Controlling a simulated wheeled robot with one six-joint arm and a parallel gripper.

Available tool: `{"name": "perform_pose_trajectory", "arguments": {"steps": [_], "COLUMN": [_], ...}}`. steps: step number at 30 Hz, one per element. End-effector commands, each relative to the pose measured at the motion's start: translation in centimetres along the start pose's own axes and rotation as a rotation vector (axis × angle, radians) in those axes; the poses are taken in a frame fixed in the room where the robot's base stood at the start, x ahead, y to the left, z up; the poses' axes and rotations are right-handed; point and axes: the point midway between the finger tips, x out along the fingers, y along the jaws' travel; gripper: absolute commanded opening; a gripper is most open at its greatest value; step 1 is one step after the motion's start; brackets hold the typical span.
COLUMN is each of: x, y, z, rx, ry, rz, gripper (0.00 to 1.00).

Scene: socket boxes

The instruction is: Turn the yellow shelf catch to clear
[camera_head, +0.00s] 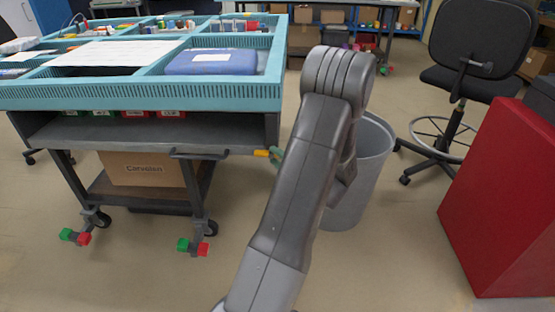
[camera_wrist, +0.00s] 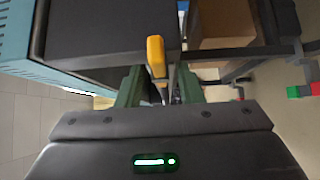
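The yellow shelf catch (camera_head: 262,153) sticks out at the right front corner of the workbench, just below the shelf under its teal top. In the wrist view the yellow catch (camera_wrist: 156,56) is a short bar, with its near end between my green fingers. My gripper (camera_wrist: 160,78) is open, with one finger on each side of the catch and visible gaps. In the head view my arm hides most of my gripper, and only a bit of green finger (camera_head: 277,155) shows beside the catch. The shelf (camera_head: 230,130) holds green and red boxes (camera_head: 135,114).
A dark bar handle (camera_head: 200,155) sits left of the catch. The bench has legs on casters (camera_head: 202,227) and a cardboard box (camera_head: 143,169) below. A grey bin (camera_head: 368,165) stands behind my arm, a red cabinet (camera_head: 510,200) and a chair (camera_head: 470,80) at right. The front floor is clear.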

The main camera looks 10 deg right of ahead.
Motion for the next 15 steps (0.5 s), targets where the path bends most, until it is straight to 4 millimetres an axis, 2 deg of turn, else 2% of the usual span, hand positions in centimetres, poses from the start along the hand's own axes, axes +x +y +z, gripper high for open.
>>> {"name": "perform_pose_trajectory", "arguments": {"steps": [3,8,15], "x": [-0.01,-0.02,-0.03], "y": [0.01,0.01,0.08], "z": [0.0,0.0,-0.01], "rx": [0.0,0.0,-0.004], "ry": [0.0,0.0,0.0], "rz": [0.0,0.0,-0.004], "gripper": [0.34,0.02,0.0]}}
